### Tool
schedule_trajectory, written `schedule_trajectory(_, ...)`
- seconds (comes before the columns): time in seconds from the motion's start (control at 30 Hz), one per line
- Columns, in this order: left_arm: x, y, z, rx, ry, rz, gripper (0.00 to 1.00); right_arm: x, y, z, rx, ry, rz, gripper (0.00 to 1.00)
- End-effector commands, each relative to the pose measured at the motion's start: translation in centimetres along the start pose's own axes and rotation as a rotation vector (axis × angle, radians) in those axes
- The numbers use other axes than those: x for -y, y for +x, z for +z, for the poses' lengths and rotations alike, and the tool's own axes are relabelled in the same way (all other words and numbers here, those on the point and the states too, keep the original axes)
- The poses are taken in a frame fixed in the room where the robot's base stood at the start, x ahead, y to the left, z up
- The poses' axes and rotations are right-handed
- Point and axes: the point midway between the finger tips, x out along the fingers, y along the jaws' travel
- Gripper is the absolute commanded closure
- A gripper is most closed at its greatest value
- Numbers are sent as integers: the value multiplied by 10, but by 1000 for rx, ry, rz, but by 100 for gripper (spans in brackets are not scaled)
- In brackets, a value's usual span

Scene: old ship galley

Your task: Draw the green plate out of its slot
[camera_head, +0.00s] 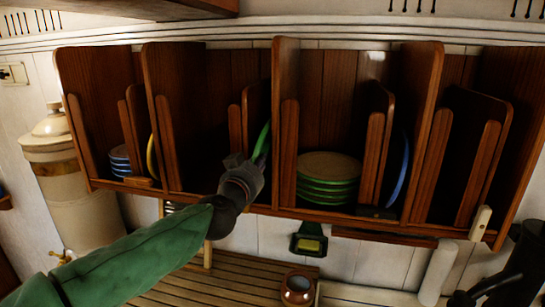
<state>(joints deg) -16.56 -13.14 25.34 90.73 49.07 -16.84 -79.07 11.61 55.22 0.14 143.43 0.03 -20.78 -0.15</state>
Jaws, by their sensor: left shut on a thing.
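A green plate (262,140) stands on edge in a narrow slot of the wooden rack (289,95), left of the middle divider. My left gripper (248,168) is shut on its lower front edge, at the front of the slot. The arm, in a green sleeve, comes up from the lower left. The fingertips and the plate's lower part are partly hidden by the gripper itself. The right gripper does not show.
A stack of green-rimmed plates (328,178) lies right of the divider. Blue plates stand upright (399,170) and stacked (120,160), and a yellow one (151,156) stands upright. A slatted counter with a brown pot (298,288) is below.

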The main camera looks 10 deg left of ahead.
Motion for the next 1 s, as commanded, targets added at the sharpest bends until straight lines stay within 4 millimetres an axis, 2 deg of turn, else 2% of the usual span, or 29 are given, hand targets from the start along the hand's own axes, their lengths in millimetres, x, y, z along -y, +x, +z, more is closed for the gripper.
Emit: schedule_trajectory(1.0, 1, -60, -4, -6, 1, -7, 100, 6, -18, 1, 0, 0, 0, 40)
